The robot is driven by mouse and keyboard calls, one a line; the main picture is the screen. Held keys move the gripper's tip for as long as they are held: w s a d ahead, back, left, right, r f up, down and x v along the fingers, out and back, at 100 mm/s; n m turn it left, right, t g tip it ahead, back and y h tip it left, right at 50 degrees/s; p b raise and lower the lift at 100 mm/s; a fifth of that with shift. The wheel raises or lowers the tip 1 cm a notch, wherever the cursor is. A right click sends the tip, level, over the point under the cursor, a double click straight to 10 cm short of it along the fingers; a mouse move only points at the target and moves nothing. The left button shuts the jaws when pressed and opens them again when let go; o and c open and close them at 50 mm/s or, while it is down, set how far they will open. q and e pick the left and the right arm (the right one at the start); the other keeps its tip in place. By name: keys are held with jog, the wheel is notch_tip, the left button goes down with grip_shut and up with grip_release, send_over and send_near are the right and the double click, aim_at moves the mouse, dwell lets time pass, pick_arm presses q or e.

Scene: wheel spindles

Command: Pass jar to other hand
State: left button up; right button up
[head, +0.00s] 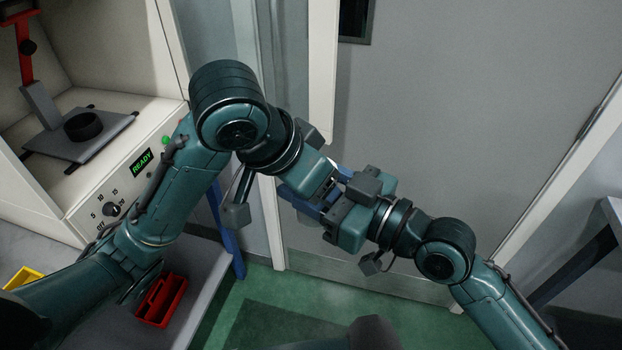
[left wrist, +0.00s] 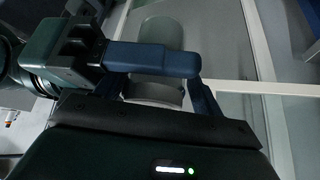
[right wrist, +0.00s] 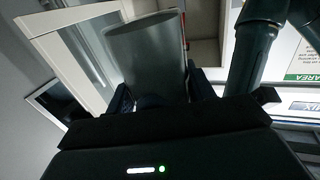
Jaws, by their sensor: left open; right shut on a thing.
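The jar is a grey, see-through cylinder. It shows in the left wrist view (left wrist: 158,93) and in the right wrist view (right wrist: 148,52). In the head view the grippers mostly hide it. My right gripper (head: 326,211) is shut on the jar, and one of its blue fingers (left wrist: 150,58) crosses the jar in the left wrist view. My left gripper (head: 304,194) is open close by, with its two blue fingers on either side of the jar's near end. Whether they touch it is unclear.
A white machine (head: 120,180) with a READY display and a grey platform (head: 88,140) stands at the left. A red tray (head: 160,300) and a yellow bin (head: 22,278) sit on the bench. A grey door (head: 460,110) fills the back. Green floor lies below.

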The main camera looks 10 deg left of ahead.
pick_arm(q)
jog(key=shift+s+d+r, duration=0.1)
jog(key=shift+s+d, duration=0.05)
jog(key=shift+d, duration=0.15)
